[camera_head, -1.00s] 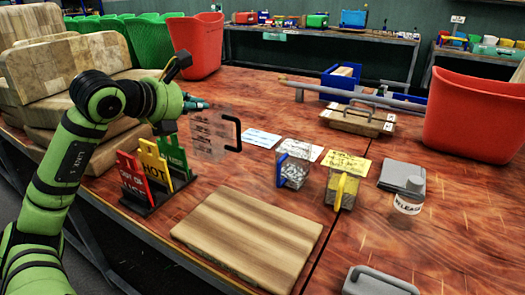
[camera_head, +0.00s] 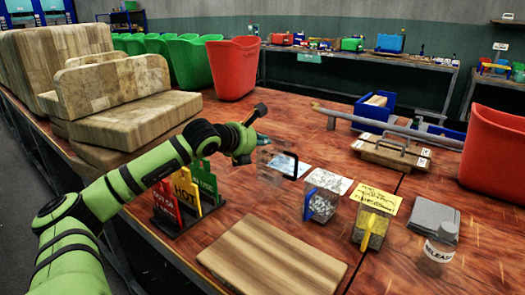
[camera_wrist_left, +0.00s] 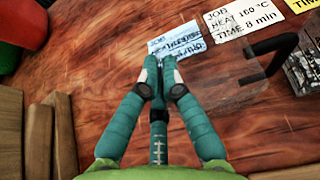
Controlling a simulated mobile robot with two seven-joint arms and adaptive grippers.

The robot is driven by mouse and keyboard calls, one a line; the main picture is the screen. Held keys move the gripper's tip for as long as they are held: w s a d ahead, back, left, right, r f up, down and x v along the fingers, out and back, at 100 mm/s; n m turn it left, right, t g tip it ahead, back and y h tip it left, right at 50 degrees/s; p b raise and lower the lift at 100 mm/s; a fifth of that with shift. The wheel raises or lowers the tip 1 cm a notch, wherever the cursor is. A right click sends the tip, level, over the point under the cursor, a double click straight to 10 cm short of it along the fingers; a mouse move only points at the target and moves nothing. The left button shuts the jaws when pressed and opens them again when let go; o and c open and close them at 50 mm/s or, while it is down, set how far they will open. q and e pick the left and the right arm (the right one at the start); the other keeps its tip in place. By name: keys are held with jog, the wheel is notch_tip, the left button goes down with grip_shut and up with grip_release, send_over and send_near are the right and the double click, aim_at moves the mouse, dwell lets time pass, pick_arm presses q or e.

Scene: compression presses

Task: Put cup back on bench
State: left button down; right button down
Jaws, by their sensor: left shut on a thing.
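The cup (camera_head: 272,157) is clear and see-through with a black handle, in the head view near the middle of the bench (camera_head: 300,128). My left gripper (camera_head: 262,138) is shut on its left side. The wrist view shows the closed teal fingers (camera_wrist_left: 160,82) and the black handle (camera_wrist_left: 272,52) to their right. The cup's clear wall is hard to make out there. My right gripper is not in view.
A blue-handled cup (camera_head: 322,196) and a yellow-handled cup (camera_head: 370,228) stand to the right on the bench. A wooden board (camera_head: 270,262) lies in front. Red, yellow and green signs (camera_head: 184,195) stand at the left, near stacked wooden blocks (camera_head: 130,90).

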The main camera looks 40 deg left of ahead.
pick_arm(q)
notch_tip(320, 180, down, 4)
jog(key=shift+w+f, duration=0.1)
jog(key=shift+w, duration=0.05)
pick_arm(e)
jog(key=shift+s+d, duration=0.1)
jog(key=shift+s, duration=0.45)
pick_arm(q)
jog(key=shift+f, duration=0.15)
jog(key=c, duration=1.4)
grip_release()
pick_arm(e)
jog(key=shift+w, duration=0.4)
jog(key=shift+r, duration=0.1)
